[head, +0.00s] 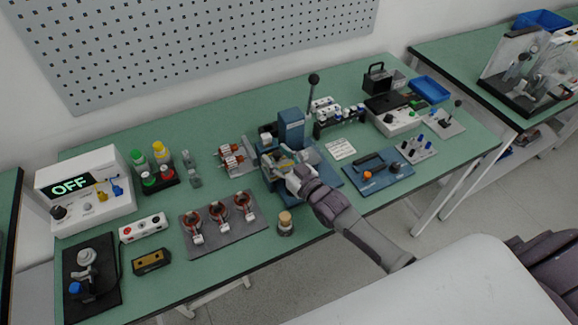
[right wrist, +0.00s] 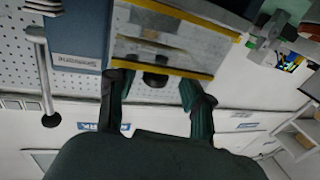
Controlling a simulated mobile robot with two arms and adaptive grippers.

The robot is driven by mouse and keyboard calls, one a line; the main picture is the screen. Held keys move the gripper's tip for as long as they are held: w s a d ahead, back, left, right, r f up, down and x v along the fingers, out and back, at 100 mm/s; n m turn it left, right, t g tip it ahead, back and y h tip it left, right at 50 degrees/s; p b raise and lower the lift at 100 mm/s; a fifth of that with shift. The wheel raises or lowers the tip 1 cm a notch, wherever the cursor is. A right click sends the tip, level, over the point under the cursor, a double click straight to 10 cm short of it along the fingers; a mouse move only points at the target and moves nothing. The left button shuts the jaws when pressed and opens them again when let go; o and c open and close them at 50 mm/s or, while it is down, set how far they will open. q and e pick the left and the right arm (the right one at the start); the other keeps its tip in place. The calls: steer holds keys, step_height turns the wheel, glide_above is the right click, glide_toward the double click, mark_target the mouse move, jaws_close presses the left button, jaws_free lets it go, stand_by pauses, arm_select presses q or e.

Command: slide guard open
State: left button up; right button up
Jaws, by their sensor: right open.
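The blue test machine (head: 291,128) stands mid-bench, with its tall blue column at the back. Its guard, a clear panel with yellow edges (right wrist: 190,38), fills the upper middle of the right wrist view. A dark knob (right wrist: 155,79) shows at the guard's edge. My right gripper (head: 293,172) is at the front of the machine and covers part of the guard in the head view. In the right wrist view its two fingers (right wrist: 154,88) are open, one on each side of the knob. I cannot tell whether they touch it. My left gripper is not in view.
A grey mat with copper-wound stators (head: 219,216) lies left of the machine. A small wooden-topped pot (head: 285,222) stands near the front edge. A blue plate (head: 380,172) lies to the right. A white unit reading OFF (head: 85,190) stands far left.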

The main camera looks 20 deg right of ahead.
steer(key=v, duration=1.1)
